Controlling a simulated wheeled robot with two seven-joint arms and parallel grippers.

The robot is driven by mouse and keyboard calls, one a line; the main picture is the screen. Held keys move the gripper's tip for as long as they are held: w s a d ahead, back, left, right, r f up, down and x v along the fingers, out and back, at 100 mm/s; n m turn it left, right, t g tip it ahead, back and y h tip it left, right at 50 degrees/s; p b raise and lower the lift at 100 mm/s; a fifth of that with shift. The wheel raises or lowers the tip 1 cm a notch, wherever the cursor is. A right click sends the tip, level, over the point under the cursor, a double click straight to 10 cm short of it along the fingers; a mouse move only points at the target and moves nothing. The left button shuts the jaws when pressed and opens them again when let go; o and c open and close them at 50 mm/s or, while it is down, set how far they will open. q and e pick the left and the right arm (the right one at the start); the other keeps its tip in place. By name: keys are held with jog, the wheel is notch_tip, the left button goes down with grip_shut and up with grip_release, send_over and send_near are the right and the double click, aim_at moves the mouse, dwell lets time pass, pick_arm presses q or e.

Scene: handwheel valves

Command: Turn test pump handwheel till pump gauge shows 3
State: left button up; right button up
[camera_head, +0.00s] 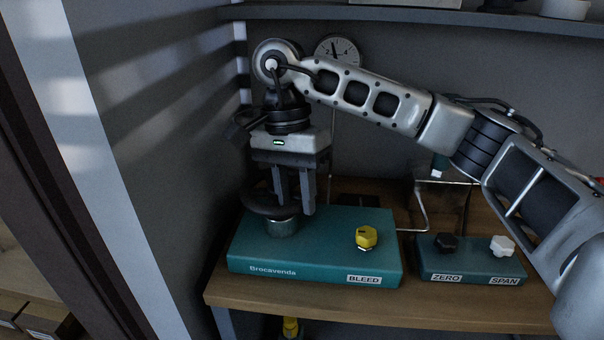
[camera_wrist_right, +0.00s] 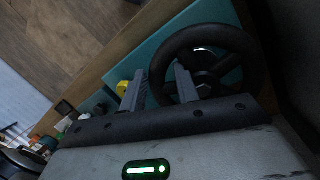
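The black handwheel (camera_head: 262,203) sits on a short metal stem at the left end of the teal Brocavenda box (camera_head: 300,262). My right gripper (camera_head: 294,212) points down at the wheel from above, and its two fingers are apart. In the right wrist view the handwheel (camera_wrist_right: 160,66) shows more fully. One finger of the gripper (camera_wrist_right: 158,78) is over the wheel's inside and the other is outside its rim. Contact with the rim cannot be told. A round white dial (camera_head: 338,48) is partly behind my right arm; its figures are too small to read. My left gripper is not in view.
A yellow BLEED knob (camera_head: 366,237) is on the teal box. A smaller teal box (camera_head: 470,263) to the right has a black ZERO knob (camera_head: 446,242) and a white SPAN knob (camera_head: 502,245). A shelf (camera_head: 420,15) runs overhead, and a wall stands close on the left.

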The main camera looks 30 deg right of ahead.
jog(key=shift+w+r, duration=0.15)
jog(key=shift+s+p+v, duration=0.15)
jog(key=shift+p+v, duration=0.45)
jog(key=shift+v, duration=0.2)
jog(key=shift+s+p+v, duration=0.2)
jog(key=shift+p+v, duration=0.35)
jog(key=shift+v, duration=0.25)
jog(key=shift+s+a, duration=0.1)
